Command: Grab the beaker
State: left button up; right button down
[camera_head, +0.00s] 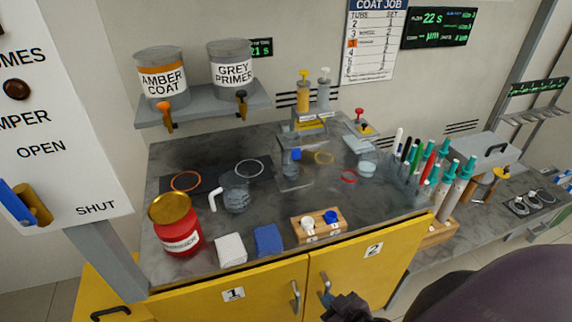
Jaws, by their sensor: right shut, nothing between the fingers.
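A clear glass vessel that looks like the beaker (237,199) stands on the grey worktop, left of the middle, next to a white bent piece (215,200). My right gripper (335,299) is at the bottom edge, in front of the yellow cabinet door marked 2 and close to its handle (325,282). It is shut and empty, well below and to the right of the beaker. Whether it touches the handle I cannot tell. My left gripper is not in view.
A red jar (177,238) stands left of the beaker. A white block (231,249), a blue sponge-like block (268,240) and a wooden holder (320,226) line the front edge. Behind stands a dispenser (303,125); several pens (428,165) stand at right.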

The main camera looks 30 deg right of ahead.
aim_at(291, 169)
jog(key=k+l+u, duration=0.3)
jog(key=l, duration=0.2)
jog(key=k+l+u, duration=0.3)
jog(key=l, duration=0.2)
